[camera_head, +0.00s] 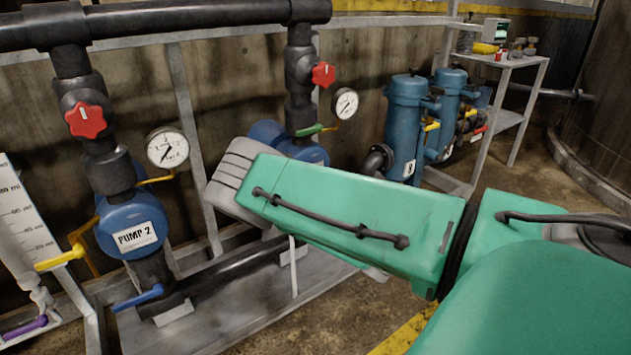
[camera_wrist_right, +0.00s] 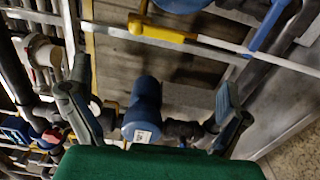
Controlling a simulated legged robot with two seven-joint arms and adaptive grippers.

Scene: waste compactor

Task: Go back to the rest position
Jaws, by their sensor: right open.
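My right arm (camera_head: 350,220), in a green cover, reaches in from the right of the head view and ends in a grey wrist part near the pipes. Its fingers are hidden in that view. In the right wrist view my right gripper (camera_wrist_right: 153,82) is open, one finger at each side. A blue pump body with a white label (camera_wrist_right: 142,118) shows beyond and between the fingers. I see nothing held, and the fingers look apart from the pump, though the depth is hard to judge. My left gripper is not in view.
Pump 2 (camera_head: 135,225), a red valve knob (camera_head: 86,120) and a gauge (camera_head: 167,147) stand left of my arm. A second red knob (camera_head: 323,74) and gauge (camera_head: 345,103) are behind it. Blue canisters (camera_head: 405,125) and a metal shelf (camera_head: 510,62) stand farther back.

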